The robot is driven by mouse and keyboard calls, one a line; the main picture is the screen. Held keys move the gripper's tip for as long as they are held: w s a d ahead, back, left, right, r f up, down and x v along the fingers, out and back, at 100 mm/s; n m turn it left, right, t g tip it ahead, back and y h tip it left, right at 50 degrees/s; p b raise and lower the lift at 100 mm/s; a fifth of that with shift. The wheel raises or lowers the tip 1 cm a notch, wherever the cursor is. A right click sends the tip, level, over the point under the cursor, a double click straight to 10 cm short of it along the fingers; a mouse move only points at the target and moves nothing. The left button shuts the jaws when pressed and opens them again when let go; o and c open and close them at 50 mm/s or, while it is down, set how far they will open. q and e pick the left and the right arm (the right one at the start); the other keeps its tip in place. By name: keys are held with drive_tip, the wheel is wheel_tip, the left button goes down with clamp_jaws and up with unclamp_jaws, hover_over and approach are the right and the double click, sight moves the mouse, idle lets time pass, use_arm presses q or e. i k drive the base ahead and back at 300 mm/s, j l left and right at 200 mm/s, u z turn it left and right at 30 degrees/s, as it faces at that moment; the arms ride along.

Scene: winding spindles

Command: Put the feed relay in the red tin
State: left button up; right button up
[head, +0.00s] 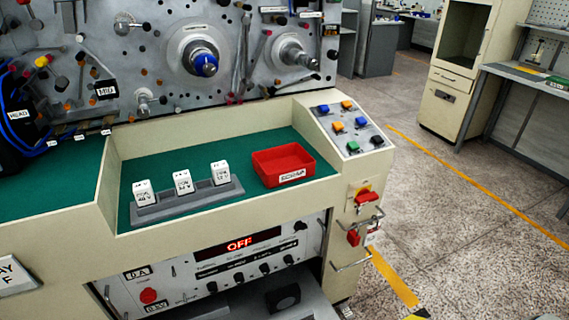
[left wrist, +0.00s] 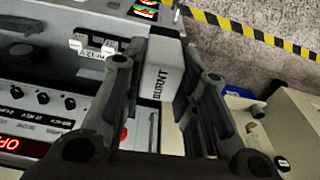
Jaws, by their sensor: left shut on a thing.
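My left gripper (left wrist: 166,70) is shut on a white block marked BURNT (left wrist: 160,80) in the left wrist view, with one finger on each side of it. Whether this block is the feed relay cannot be told from its label. The red tin (head: 271,182) sits on the green bench top in the head view, with a white label that seems to read SCRAP; its visible inside looks empty. Neither gripper shows in the head view.
A grey rack (head: 190,207) holding three white relays (head: 183,182) stands left of the tin. A sloped button panel (head: 345,132) is to its right. Raised cream edges border the green bench top (head: 180,150). A panel below displays OFF (head: 239,243).

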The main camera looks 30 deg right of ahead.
sight(283, 164)
drive_tip(key=l, duration=1.8)
drive_tip(key=i+u, duration=0.05)
drive_tip(key=i, duration=0.05)
